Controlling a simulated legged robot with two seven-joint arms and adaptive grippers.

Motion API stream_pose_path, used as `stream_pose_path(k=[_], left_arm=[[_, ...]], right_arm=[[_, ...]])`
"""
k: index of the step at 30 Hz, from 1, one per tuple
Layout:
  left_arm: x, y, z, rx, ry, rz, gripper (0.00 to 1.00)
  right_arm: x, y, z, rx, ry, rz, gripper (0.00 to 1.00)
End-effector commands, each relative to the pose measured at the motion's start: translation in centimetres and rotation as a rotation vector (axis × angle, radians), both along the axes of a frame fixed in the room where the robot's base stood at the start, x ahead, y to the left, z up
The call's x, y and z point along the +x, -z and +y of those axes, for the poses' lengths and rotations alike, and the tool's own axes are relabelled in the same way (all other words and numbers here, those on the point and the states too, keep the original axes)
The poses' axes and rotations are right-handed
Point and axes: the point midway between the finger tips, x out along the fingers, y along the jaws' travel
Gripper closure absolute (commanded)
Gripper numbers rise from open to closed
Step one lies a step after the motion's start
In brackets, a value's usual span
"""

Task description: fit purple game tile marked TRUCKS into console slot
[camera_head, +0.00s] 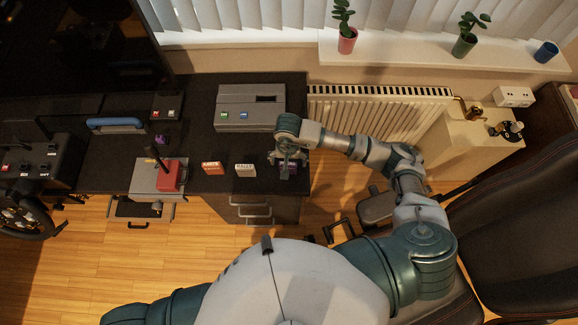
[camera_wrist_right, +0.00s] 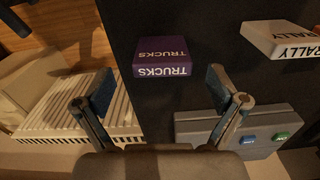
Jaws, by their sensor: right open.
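The purple tile marked TRUCKS (camera_wrist_right: 163,57) lies on the dark desk in the right wrist view, its lettering upside down there. In the head view the tile (camera_head: 289,167) is partly hidden under my right gripper (camera_head: 288,159), near the desk's right edge. In the wrist view my right gripper (camera_wrist_right: 160,88) is open and empty, with its fingers spread wider than the tile. The tile appears just past the fingertips, apart from them. The grey console (camera_head: 236,113) stands farther back on the desk, with a dark slot (camera_head: 268,98) on top. My left gripper is out of view.
A white RALLY tile (camera_head: 245,170) and a red tile (camera_head: 212,168) lie to the left of the purple one. A lever unit with a red block (camera_head: 170,176) stands farther left. A radiator (camera_head: 385,110) lies beyond the desk's right edge.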

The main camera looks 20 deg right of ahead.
Motion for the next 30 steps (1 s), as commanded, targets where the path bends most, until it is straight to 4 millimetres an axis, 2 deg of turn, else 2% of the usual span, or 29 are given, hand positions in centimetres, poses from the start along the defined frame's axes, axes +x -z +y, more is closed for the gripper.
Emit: stream_pose_path(k=[2, 6, 13, 18, 21, 30], left_arm=[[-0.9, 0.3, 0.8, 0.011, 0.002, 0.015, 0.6], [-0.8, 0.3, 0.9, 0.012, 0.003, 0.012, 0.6], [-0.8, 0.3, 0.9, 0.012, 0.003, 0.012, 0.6], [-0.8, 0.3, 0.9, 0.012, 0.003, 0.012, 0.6], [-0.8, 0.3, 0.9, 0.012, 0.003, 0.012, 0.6], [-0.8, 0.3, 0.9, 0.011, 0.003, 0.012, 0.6]], right_arm=[[-0.1, 1.2, 0.0, -0.001, 0.001, 0.004, 0.04], [0.0, 2.5, -0.1, 0.0, 0.0, 0.001, 0.04], [0.0, 2.6, -0.3, 0.002, 0.0, 0.0, 0.04], [0.0, 2.6, -0.3, 0.002, 0.0, 0.0, 0.47], [0.0, 2.6, -0.2, 0.001, 0.0, 0.001, 0.69], [0.0, 2.5, -0.1, 0.0, 0.0, 0.001, 0.69]])
